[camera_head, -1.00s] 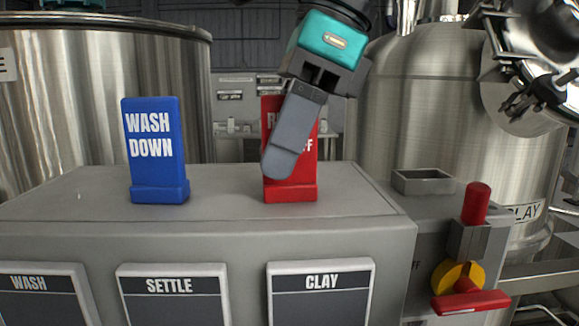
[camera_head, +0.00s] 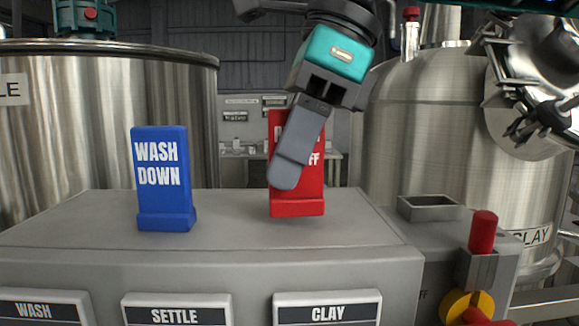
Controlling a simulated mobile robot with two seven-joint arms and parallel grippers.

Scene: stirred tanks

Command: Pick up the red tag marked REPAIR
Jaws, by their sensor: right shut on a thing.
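The red tag (camera_head: 311,185) is an upright block with a wider foot, just above the grey cabinet top. My right gripper (camera_head: 287,174) comes down from above and is shut on it. One grey finger crosses its front and hides most of the white lettering. Only "FF" reads clearly on its right side, and I cannot see the word REPAIR. A shadow lies under its foot, which sits higher than the foot of the blue tag. My left gripper is not in view.
A blue WASH DOWN tag (camera_head: 163,180) stands to the left on the grey cabinet (camera_head: 90,222). Steel tanks stand behind both sides.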

